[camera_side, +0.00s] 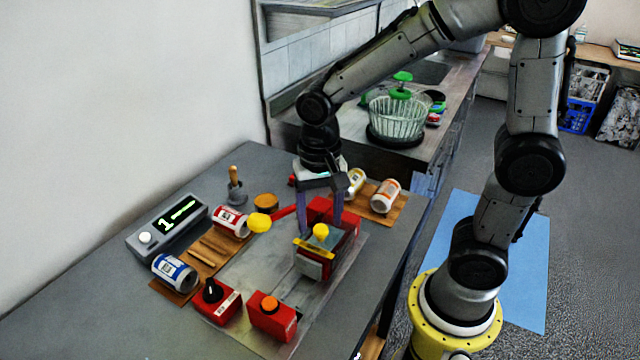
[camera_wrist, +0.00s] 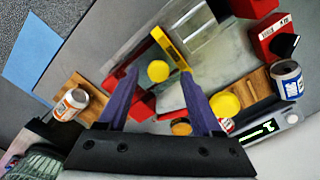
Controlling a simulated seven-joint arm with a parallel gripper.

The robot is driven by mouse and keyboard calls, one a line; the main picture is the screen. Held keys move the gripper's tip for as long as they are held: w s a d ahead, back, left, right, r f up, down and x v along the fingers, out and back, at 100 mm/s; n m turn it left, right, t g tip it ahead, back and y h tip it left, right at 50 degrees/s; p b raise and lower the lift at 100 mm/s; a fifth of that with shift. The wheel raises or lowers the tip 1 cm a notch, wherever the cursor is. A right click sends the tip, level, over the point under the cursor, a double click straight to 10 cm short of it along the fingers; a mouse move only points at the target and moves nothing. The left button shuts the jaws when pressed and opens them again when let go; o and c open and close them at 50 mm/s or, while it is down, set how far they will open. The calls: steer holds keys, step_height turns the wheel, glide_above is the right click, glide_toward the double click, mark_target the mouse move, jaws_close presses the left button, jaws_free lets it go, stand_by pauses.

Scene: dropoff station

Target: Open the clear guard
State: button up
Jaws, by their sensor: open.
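The clear guard (camera_side: 313,268) is a see-through box-like cover with a yellow strip along its upper edge, at the middle right of the table in the side view. It looks closed, though my gripper partly covers it. A round yellow knob (camera_side: 320,231) stands at its top; the knob also shows in the wrist view (camera_wrist: 158,71). My gripper (camera_side: 320,229) points down with its purple fingers apart, one on either side of the knob. In the wrist view the open fingertips (camera_wrist: 160,74) flank the knob; I cannot tell if they touch it.
A red lever with a yellow ball (camera_side: 259,222) lies to the left. Red boxes with a black knob (camera_side: 211,290) and an orange button (camera_side: 270,304) stand in front. Cans (camera_side: 385,196) lie on wooden boards. A display unit (camera_side: 168,225) stands at far left.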

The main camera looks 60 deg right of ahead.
step_height(320, 180, up, 12)
steer(key=shift+r, duration=0.15)
stand_by(0.4)
steer(key=s+d+f+n+t, duration=0.3)
steer(key=s+n+t, duration=0.2)
steer(key=s+n, duration=0.4)
steer(key=shift+s+t, duration=0.3)
steer(key=shift+s, duration=0.55)
stand_by(1.3)
